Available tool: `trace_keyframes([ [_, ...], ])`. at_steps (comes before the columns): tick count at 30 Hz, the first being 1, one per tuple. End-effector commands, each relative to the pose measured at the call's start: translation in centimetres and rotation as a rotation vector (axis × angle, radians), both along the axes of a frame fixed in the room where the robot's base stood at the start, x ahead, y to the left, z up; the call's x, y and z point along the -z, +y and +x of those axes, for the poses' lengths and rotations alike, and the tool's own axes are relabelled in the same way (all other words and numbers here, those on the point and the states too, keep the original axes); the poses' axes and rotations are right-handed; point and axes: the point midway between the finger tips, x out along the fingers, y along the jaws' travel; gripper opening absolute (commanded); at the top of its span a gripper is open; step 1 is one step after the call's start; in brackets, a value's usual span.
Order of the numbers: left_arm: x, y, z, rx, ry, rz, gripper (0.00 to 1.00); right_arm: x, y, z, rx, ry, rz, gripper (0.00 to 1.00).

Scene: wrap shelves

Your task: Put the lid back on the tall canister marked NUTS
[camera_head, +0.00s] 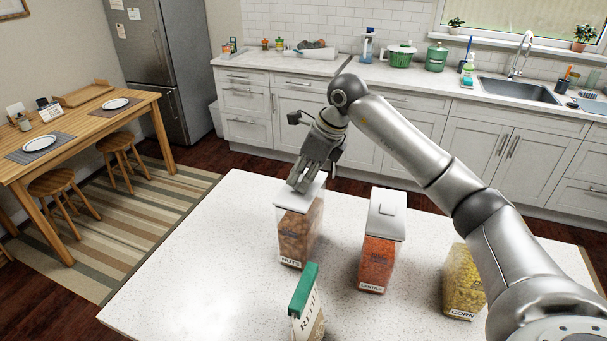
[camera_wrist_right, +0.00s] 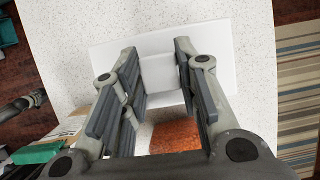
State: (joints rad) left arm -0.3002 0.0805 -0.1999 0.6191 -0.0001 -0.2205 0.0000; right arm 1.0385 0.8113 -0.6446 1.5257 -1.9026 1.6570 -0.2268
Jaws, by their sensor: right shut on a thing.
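The tall clear canister marked NUTS (camera_head: 297,230), full of brown nuts, stands upright on the white speckled counter. A white lid (camera_head: 313,188) is at its top. My right gripper (camera_head: 301,181) points down over the canister and is shut on the lid. In the right wrist view my right gripper (camera_wrist_right: 163,80) has its fingers on both sides of the raised block on the white lid (camera_wrist_right: 108,58). I cannot tell whether the lid is fully seated or held slightly above the rim. My left gripper is not in view.
A lidded canister of orange-red lentils (camera_head: 379,258) stands to the right. A corn canister (camera_head: 463,285) is farther right, partly behind my right arm. A green-topped carton (camera_head: 304,290) stands in front. The counter's left side (camera_head: 200,270) is clear.

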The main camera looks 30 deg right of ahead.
Motion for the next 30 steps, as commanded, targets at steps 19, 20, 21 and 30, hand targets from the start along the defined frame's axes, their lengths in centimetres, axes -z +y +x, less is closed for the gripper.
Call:
trace_keyframes([
  [19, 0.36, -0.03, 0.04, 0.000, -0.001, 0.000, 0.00, 0.43, -0.04, 0.02, 0.000, -0.001, 0.000, 0.04],
  [20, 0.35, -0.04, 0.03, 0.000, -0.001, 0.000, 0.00, 0.41, -0.03, 0.02, 0.000, -0.001, 0.000, 0.04],
  [21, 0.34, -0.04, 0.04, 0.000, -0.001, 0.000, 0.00, 0.41, -0.03, 0.02, 0.000, -0.001, 0.000, 0.04],
  [30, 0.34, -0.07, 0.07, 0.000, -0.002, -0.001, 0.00, 0.42, -0.02, 0.02, 0.000, -0.001, 0.000, 0.49],
])
